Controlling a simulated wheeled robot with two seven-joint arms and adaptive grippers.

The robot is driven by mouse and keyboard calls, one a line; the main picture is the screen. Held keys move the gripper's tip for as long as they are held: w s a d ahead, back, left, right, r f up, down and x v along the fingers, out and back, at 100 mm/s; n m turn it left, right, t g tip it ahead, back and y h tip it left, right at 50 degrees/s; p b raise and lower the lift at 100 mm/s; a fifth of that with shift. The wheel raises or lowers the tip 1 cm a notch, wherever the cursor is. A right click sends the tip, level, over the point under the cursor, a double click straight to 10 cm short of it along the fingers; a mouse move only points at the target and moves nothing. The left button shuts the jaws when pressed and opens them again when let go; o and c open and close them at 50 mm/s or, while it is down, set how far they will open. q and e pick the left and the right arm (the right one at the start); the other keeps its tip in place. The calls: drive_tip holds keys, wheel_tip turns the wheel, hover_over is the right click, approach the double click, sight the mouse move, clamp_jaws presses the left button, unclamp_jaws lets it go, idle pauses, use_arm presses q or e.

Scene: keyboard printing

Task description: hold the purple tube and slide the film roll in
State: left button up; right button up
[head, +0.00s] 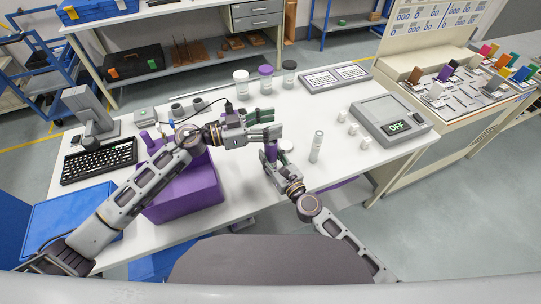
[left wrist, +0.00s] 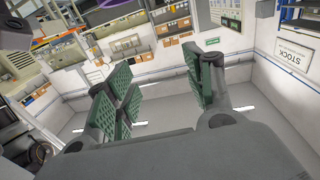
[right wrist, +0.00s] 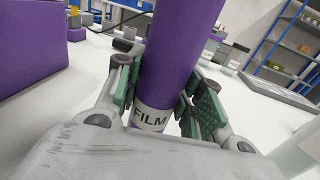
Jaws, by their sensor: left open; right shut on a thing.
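The purple tube (head: 270,150) stands roughly upright in my right gripper (head: 272,162), above the white table. In the right wrist view the tube (right wrist: 178,60) fills the middle, with a white FILM label (right wrist: 152,117) low down. The right gripper's green-padded fingers (right wrist: 160,95) are shut on its sides. My left gripper (head: 276,124) is open and empty, just above the tube, pointing right. Its spread fingers (left wrist: 163,85) show nothing between them in the left wrist view. A pale upright cylinder (head: 316,146), perhaps the film roll, stands on the table right of the tube.
A purple box (head: 185,190) stands left of the grippers, under my left arm. A round white piece (head: 286,146) lies beside the tube. Several small white pieces (head: 353,129) and a scale reading OFF (head: 391,120) lie right. Lidded jars (head: 265,83) stand behind.

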use_arm(q)
drive_tip(key=v, duration=1.1)
drive_tip(key=shift+s+a, duration=0.15)
drive_tip(key=shift+a, duration=0.2)
idle(0.5)
use_arm(e)
drive_tip(key=o, duration=1.1)
drive_tip(key=shift+s+d, duration=0.1)
drive_tip(key=shift+s, duration=0.05)
drive_tip(key=shift+v, duration=5.8)
use_arm(q)
drive_tip(key=shift+r, duration=0.1)
use_arm(e)
drive_tip(key=shift+r, duration=0.1)
use_arm(q)
wheel_tip(320, 180, up, 9)
drive_tip(key=p, duration=0.9)
use_arm(e)
wheel_tip(320, 180, up, 9)
drive_tip(key=shift+f, duration=0.1)
use_arm(q)
drive_tip(key=shift+r+p, duration=0.5)
drive_tip(key=shift+p, duration=0.05)
use_arm(e)
drive_tip(key=shift+r, duration=0.6)
